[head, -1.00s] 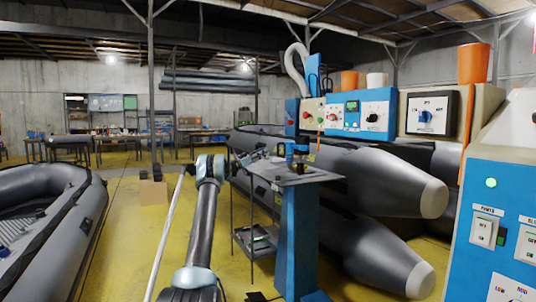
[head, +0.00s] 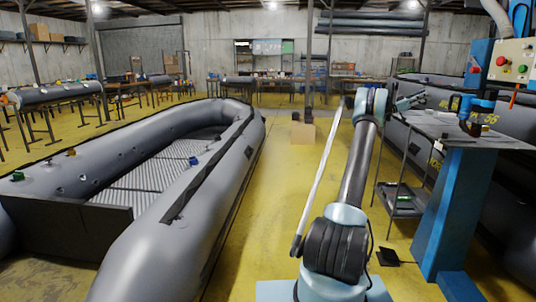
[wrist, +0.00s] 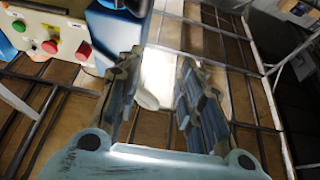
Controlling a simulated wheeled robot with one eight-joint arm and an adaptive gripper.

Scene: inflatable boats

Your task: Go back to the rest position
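My arm reaches forward from the lower middle of the head view. My gripper (head: 409,102) is small at the arm's far end, over or in front of the grey work table (head: 425,124). In the wrist view my gripper (wrist: 160,68) has its two fingers apart with nothing between them. It points up toward the roof panels and a bright light. A control box (wrist: 48,36) with red and green buttons is at the upper left of that view, beside the fingers.
A grey inflatable boat (head: 185,210) lies on the yellow floor at the left. Another dark boat (head: 510,125) is behind the work table at the right. A blue pillar (head: 455,210) stands under the table.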

